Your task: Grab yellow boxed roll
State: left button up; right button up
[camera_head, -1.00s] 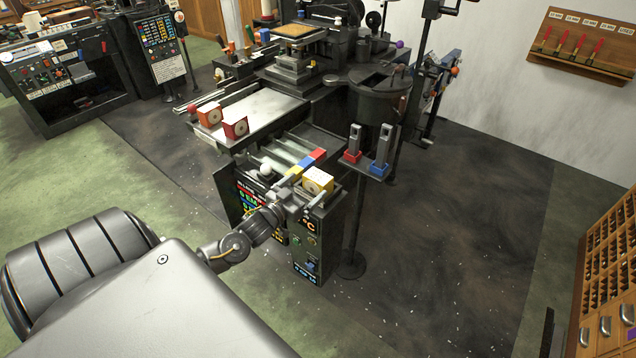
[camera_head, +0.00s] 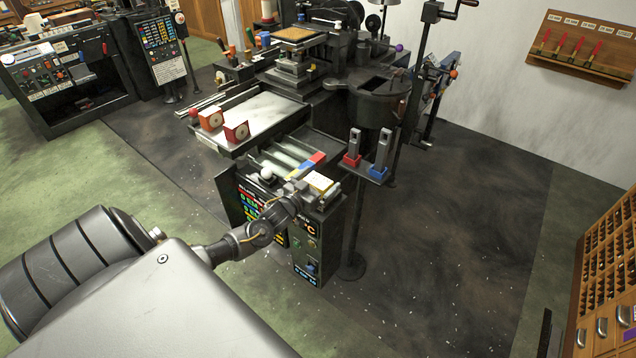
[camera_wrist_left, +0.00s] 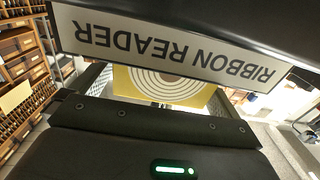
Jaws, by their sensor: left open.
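The yellow boxed roll (camera_head: 319,181) sits on top of the dark machine's front unit, partly hidden by my left gripper (camera_head: 308,190). In the left wrist view the yellow boxed roll (camera_wrist_left: 165,86) shows its face with pale concentric rings, right in front of the gripper. My left gripper is open, with one finger toward each side of the box. I cannot tell how far the fingers reach around it. My right gripper is in neither view.
A "RIBBON READER" plate (camera_wrist_left: 165,48) crosses close by in the wrist view. Red and blue holders (camera_head: 367,165) stand to the right.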

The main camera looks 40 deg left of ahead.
pick_arm(q)
jog(key=c, duration=1.1)
jog(key=shift+r+b, duration=0.35)
jog(key=shift+r, duration=0.45)
jog(key=s+r, duration=0.3)
jog(key=s, duration=0.1)
jog(key=s+r+b, duration=0.1)
jog(key=s+r, duration=0.3)
jog(key=s, duration=0.1)
jog(key=s+r+b, duration=0.1)
jog(key=s+r, duration=0.3)
jog(key=s, duration=0.1)
jog(key=shift+d+r, duration=0.25)
